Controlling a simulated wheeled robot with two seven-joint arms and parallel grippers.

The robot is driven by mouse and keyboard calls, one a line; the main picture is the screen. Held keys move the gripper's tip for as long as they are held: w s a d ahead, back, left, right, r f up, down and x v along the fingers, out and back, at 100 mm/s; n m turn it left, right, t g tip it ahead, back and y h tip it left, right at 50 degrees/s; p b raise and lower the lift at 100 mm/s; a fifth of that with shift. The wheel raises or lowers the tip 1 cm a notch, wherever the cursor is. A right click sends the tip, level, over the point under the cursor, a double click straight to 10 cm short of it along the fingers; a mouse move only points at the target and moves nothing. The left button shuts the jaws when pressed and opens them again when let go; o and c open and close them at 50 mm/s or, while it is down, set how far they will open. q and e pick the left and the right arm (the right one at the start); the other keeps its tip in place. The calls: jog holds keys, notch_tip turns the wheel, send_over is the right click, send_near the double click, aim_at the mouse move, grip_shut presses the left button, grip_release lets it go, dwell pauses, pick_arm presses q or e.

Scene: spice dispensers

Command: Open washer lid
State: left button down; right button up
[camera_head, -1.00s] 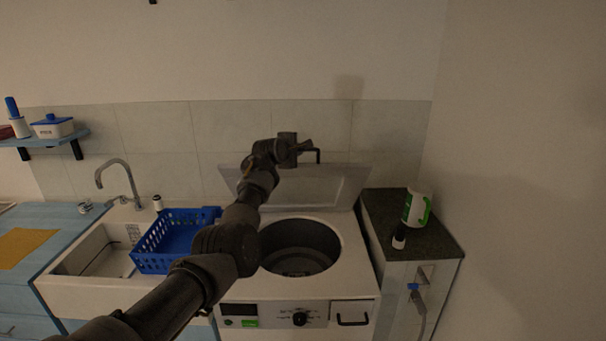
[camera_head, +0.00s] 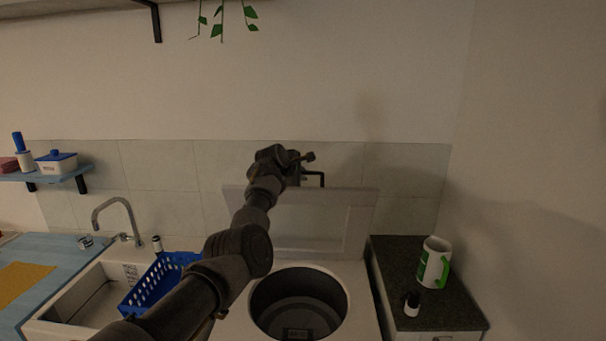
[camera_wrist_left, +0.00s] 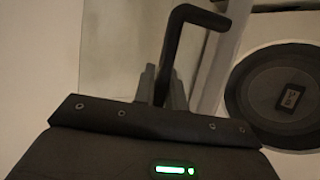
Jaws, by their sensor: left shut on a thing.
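The washer lid (camera_head: 330,222) stands raised, nearly upright, behind the round drum opening (camera_head: 298,304) in the head view. My left gripper (camera_head: 306,165) is at the lid's top edge. It is shut on the black lid handle (camera_head: 318,176). In the left wrist view the bent black handle (camera_wrist_left: 175,45) rises from between the gripper's fingertips (camera_wrist_left: 162,85). The drum (camera_wrist_left: 285,92) shows at the right of that view. My left arm covers part of the lid's left side. My right gripper is not in view.
A blue basket (camera_head: 158,282) sits by the sink (camera_head: 85,300) at the left, partly behind my arm. A tiled wall stands close behind the lid.

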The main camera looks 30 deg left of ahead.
pick_arm(q)
jog(key=c, duration=1.8)
grip_release()
jog(key=shift+f, duration=0.35)
jog(key=shift+o, duration=0.4)
jog(key=shift+w+a+f, duration=0.1)
jog(key=shift+w, duration=0.2)
jog(key=b+v, duration=0.6)
jog(key=v, duration=0.4)
jog(key=shift+s+r, duration=0.2)
jog(key=shift+r, duration=0.05)
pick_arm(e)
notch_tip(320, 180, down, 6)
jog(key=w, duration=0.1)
pick_arm(q)
jog(key=shift+a, duration=0.15)
